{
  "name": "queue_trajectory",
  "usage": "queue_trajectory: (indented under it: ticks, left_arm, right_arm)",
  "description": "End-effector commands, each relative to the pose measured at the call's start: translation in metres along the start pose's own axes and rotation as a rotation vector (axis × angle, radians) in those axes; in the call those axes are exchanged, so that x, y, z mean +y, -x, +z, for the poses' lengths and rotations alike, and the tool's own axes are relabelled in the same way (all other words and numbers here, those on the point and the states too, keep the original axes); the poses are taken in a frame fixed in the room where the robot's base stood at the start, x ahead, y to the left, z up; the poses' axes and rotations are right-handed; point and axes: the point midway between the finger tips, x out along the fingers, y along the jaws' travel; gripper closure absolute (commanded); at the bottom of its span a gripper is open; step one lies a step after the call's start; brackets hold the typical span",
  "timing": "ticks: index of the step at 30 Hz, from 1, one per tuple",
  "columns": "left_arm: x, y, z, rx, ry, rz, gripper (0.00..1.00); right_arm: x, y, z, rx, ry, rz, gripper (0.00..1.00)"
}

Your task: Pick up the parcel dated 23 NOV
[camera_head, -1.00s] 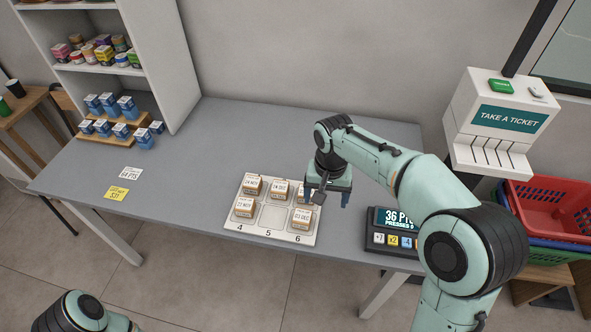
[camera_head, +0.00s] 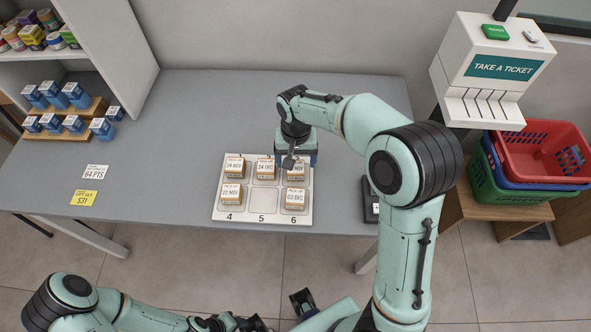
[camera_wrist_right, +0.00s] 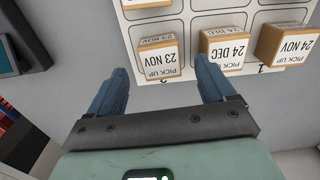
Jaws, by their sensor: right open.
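The parcel dated 23 NOV (camera_wrist_right: 158,62) shows in the right wrist view, ahead of the gap between my fingers. In the head view this parcel (camera_head: 297,173) sits in the back right slot of the white numbered tray (camera_head: 264,217), partly hidden by my right gripper. My right gripper (camera_wrist_right: 162,78) is open and empty, its fingertips apart from the parcel, one toward each side. In the head view the right gripper (camera_head: 294,158) is over the tray's back right edge. My left arm shows at the bottom; its gripper is too unclear there to read.
Beside it sits the 24 DEC parcel (camera_head: 265,169), then the 24 NOV parcel (camera_head: 234,169). In front are the 22 NOV parcel (camera_head: 231,196) and the 03 DEC parcel (camera_head: 295,199), with slot 5 empty between them.

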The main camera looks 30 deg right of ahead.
Motion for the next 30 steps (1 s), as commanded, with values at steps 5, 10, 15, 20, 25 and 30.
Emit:
queue_trajectory:
  ticks: [5, 10, 15, 20, 25, 30]
  left_arm:
    - [-0.001, -0.002, 0.000, 0.000, 0.000, 0.000, 0.57]
    - [-0.002, -0.004, 0.001, -0.001, 0.000, 0.000, 0.57]
    - [-0.002, -0.004, 0.001, -0.001, 0.000, 0.000, 0.57]
    - [-0.002, -0.004, 0.001, -0.001, 0.000, 0.000, 0.57]
    - [-0.002, -0.004, 0.001, -0.001, 0.000, 0.000, 0.57]
    - [-0.002, -0.004, 0.001, -0.001, 0.000, 0.000, 0.57]
  right_arm:
    - [0.000, -0.024, 0.000, -0.005, -0.001, 0.004, 0.17]
    - [0.001, -0.046, -0.001, -0.003, -0.001, 0.002, 0.17]
    - [0.000, -0.051, -0.002, 0.000, -0.001, 0.000, 0.17]
    - [0.000, -0.051, -0.002, 0.000, -0.001, 0.000, 0.24]
    - [0.000, -0.051, -0.002, 0.000, -0.001, 0.000, 0.75]
    - [0.000, -0.051, -0.002, 0.000, -0.001, 0.000, 0.75]
